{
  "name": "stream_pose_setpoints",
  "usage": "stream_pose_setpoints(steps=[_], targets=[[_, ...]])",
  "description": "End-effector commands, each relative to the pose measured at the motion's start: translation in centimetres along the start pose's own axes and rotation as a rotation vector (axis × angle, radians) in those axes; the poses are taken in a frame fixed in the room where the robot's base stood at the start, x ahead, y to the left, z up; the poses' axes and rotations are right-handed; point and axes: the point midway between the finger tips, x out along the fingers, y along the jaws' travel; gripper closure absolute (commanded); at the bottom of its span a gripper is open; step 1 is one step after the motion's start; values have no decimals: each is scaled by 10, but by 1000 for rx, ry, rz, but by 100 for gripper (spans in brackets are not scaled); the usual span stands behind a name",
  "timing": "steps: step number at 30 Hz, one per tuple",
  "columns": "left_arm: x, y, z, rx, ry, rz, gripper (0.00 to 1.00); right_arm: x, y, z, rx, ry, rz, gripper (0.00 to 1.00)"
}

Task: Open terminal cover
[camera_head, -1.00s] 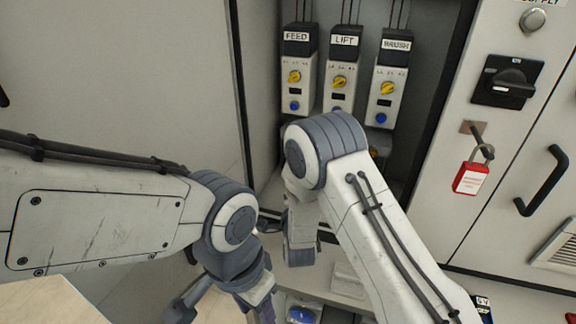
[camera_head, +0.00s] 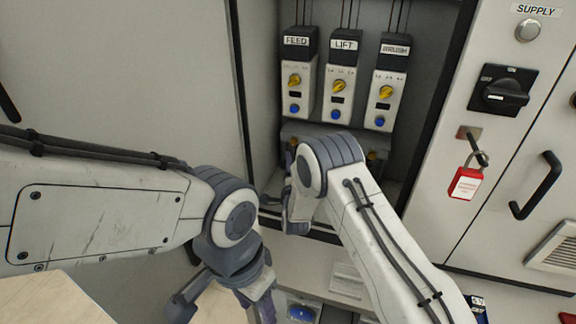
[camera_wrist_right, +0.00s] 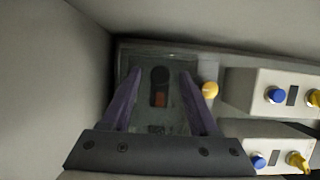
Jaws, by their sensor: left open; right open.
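In the right wrist view, a grey, see-through-looking terminal cover (camera_wrist_right: 126,68) sits at the cabinet's inner left corner. My left gripper (camera_head: 222,304) is open and empty at the bottom, outside the cabinet.
Modules labelled FEED (camera_head: 299,85) and LIFT (camera_head: 340,90), and a third module (camera_head: 386,95), hang in the cabinet. A yellow round part (camera_wrist_right: 210,90) is close to the right finger. A red padlock (camera_head: 465,183), rotary switch (camera_head: 503,90) and door handle (camera_head: 537,187) are at right.

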Motion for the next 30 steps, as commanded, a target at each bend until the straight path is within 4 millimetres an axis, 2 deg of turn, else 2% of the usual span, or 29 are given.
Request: stream_pose_setpoints(steps=[6, 7, 11, 12, 30], targets=[[0, 0, 0, 0, 0, 0, 50, 0, 0, 0, 0, 0, 0, 39], [0, 0, 0, 0, 0, 0, 50, 0, 0, 0, 0, 0, 0, 43], [0, 0, 0, 0, 0, 0, 50, 0, 0, 0, 0, 0, 0, 93], [0, 0, 0, 0, 0, 0, 50, 0, 0, 0, 0, 0, 0, 100], [0, 0, 0, 0, 0, 0, 50, 0, 0, 0, 0, 0, 1, 100]])
